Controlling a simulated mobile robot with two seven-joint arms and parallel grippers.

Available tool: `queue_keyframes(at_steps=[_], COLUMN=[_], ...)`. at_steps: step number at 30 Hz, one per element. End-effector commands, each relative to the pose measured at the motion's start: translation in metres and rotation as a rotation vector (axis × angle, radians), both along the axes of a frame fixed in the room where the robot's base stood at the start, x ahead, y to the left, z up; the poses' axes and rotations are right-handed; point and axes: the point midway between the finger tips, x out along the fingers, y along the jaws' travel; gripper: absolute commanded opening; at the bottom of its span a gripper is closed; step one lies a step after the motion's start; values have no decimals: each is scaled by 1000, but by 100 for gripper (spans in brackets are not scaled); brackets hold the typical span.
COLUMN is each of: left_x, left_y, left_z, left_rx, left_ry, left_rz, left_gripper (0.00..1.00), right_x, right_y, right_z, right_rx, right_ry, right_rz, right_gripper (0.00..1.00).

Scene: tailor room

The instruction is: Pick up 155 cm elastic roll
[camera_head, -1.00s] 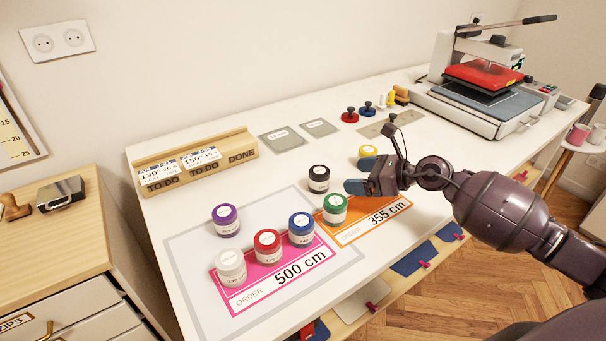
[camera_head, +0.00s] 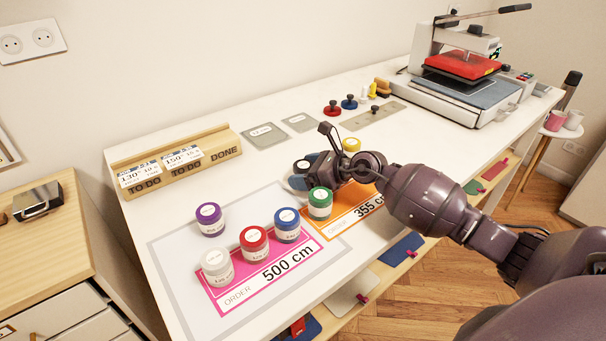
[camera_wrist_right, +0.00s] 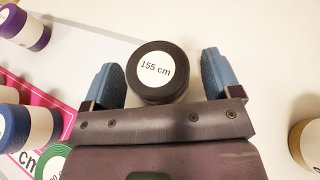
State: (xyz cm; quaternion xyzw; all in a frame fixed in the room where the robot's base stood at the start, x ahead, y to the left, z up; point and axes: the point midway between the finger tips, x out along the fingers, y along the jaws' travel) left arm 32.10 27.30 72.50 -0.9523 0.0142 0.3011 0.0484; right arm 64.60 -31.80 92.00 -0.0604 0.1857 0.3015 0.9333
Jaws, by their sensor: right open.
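The 155 cm elastic roll (camera_wrist_right: 156,72) has a black top with a white label and stands upright between the open blue fingers of my right gripper (camera_wrist_right: 159,80) in the right wrist view. There is a small gap on each side of it. In the head view the black roll (camera_head: 302,165) is mostly hidden behind my right gripper (camera_head: 307,177), which is low over the table. My left gripper is not in view.
A green roll (camera_head: 320,203) stands just in front of my right gripper, and a yellow roll (camera_head: 351,145) behind it. Blue (camera_head: 287,224), red (camera_head: 254,243), white (camera_head: 217,266) and purple (camera_head: 209,219) rolls stand to the left. A heat press (camera_head: 463,75) is at the back right.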

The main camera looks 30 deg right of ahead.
Motion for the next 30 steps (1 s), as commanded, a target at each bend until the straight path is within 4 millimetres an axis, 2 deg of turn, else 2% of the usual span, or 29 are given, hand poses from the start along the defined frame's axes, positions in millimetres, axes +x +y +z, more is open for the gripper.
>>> queue_keyframes(at_steps=[10, 20, 21, 30], left_x=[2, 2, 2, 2], left_y=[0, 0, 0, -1], left_z=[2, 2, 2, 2], left_rx=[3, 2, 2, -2], left_ry=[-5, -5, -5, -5], left_rz=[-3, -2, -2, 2], left_gripper=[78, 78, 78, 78], right_x=[5, 5, 5, 5], right_y=[4, 4, 4, 4], right_z=[-3, -3, -3, 3], right_rx=[0, 0, 0, 0], right_ry=[0, 0, 0, -3], right_rz=[1, 1, 0, 1], right_gripper=[83, 33, 30, 30])
